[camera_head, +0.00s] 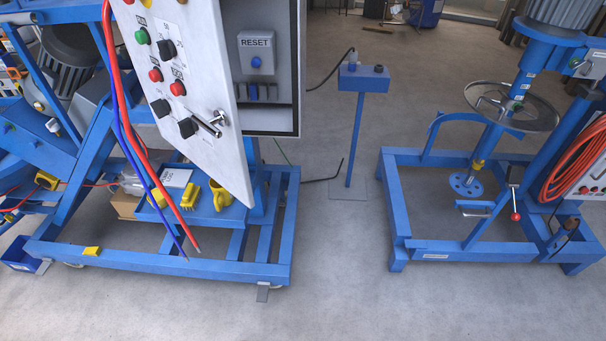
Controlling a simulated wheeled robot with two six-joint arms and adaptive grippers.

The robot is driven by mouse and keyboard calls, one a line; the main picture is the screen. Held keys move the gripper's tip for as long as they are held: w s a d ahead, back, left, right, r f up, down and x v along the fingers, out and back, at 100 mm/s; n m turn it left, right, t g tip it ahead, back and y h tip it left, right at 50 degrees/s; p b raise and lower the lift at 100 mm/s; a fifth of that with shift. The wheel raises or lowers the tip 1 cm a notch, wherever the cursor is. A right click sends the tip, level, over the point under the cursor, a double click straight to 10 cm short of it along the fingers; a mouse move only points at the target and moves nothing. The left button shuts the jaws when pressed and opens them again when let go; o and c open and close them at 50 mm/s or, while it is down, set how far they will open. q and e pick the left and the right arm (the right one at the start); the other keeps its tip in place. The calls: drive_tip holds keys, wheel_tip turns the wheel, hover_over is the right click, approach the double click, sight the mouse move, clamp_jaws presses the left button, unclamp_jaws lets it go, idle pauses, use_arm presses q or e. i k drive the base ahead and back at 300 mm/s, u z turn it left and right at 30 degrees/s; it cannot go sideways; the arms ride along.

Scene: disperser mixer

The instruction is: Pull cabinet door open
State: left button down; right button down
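The cabinet door (180,75) is a light grey panel with green, red and black controls, at the upper left. It stands swung out at an angle from the cabinet (297,90). The dark opening beside it shows a grey inside with a blue button marked RESET (256,62). A silver handle (209,124) with a dark lever sits near the door's lower right edge, and nothing is holding it. The door's top edge is cut off by the frame. Neither of my grippers is in view.
Red and blue hoses (135,130) hang in front of the door's left side. The blue machine frame (160,262) lies below. A blue pedestal (357,130) stands right of the cabinet, and another blue machine (480,160) further right. Grey floor (330,260) is clear between the machines.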

sight(201, 66)
drive_tip(key=z, duration=0.75)
drive_tip(key=i, duration=0.15)
drive_tip(key=z, duration=1.8)
drive_tip(key=i, duration=0.6)
drive_tip(key=u, duration=4.15)
